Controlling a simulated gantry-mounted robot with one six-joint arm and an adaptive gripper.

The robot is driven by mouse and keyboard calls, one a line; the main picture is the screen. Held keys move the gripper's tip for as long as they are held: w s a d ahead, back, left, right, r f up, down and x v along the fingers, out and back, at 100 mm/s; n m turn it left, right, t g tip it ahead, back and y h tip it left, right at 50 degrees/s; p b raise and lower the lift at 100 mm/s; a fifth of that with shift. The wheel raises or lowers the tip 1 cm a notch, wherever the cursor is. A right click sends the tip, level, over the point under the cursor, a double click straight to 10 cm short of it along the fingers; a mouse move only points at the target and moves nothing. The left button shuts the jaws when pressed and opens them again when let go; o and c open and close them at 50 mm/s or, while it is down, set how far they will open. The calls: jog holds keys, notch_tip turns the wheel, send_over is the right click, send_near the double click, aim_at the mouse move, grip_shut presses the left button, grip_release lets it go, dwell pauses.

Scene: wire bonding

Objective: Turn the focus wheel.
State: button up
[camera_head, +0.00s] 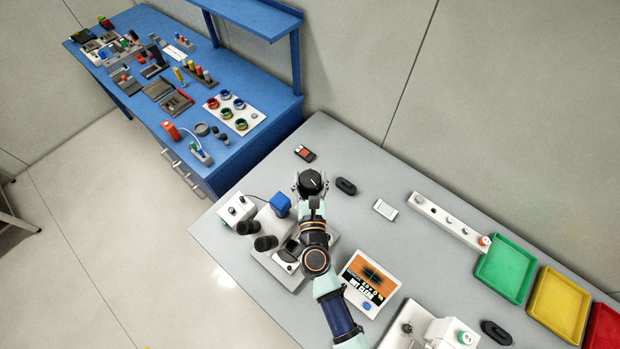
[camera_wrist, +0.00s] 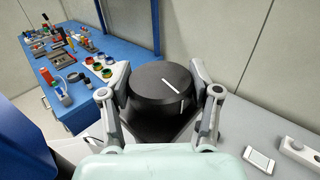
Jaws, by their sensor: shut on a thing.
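The focus wheel (camera_wrist: 160,88) is a black round knob with a white line on its top face and another white mark on its side. In the wrist view it sits between the two fingers of my gripper (camera_wrist: 160,100), one finger against each side. My gripper is shut on it. In the head view the wheel (camera_head: 311,182) shows at the end of my arm, with my gripper (camera_head: 311,185) around it, beside the microscope (camera_head: 283,235). The wheel's lower part and its mounting are hidden by my gripper and arm.
A blue block (camera_head: 280,204) stands close left of my arm. A screen (camera_head: 371,281) stands to the right. A dark oval object (camera_head: 346,186) and a small orange-and-black device (camera_head: 305,153) lie near the wheel. Green (camera_head: 506,267) and yellow (camera_head: 558,305) trays are farther right.

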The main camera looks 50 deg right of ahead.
aim_at(310, 178)
dwell(0.5)
jog(key=o, duration=1.1)
jog(key=shift+o, duration=0.2)
notch_tip(310, 178, up, 10)
jog(key=shift+r, duration=0.1)
